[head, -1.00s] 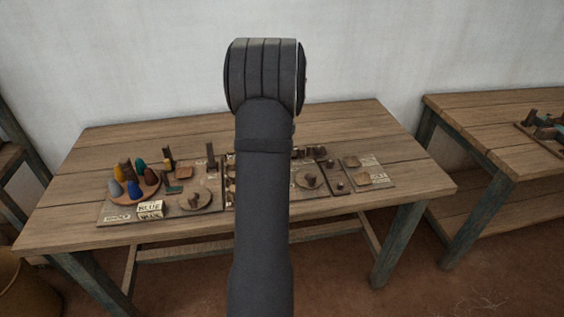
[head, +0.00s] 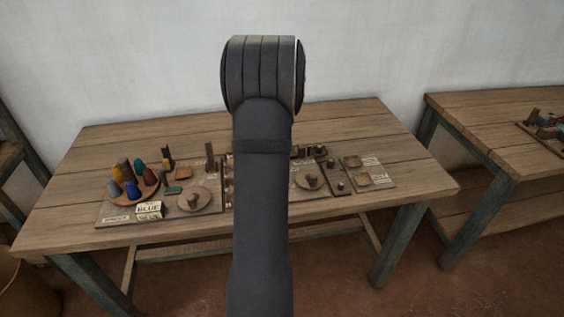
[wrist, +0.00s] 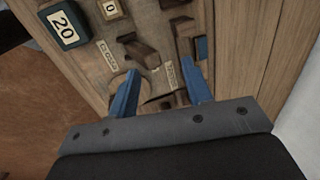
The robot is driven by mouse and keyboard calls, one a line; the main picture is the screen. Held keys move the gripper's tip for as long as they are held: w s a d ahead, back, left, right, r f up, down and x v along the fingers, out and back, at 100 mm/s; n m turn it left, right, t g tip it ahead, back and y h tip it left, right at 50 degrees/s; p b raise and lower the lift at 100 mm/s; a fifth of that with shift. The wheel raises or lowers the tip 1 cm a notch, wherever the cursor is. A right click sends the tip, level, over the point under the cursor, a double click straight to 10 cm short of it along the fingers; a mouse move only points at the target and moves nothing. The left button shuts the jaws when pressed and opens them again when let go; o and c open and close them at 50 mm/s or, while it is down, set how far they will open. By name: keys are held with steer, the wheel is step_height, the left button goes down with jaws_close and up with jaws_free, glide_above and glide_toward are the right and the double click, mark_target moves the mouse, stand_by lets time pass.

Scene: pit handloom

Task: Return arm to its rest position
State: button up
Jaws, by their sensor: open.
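My arm (head: 262,190) rises through the middle of the head view and hides part of the table behind it. My gripper is hidden in the head view. In the wrist view my gripper (wrist: 160,92) shows two blue fingers, spread apart with nothing held between them. Below the fingers are a board with wooden parts and a green block marked 20 (wrist: 64,25). I cannot tell the height of the fingers above the board.
A second table (head: 470,110) stands at the right. The table's back strip is clear.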

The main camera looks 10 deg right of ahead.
steer(key=shift+f, duration=2.25)
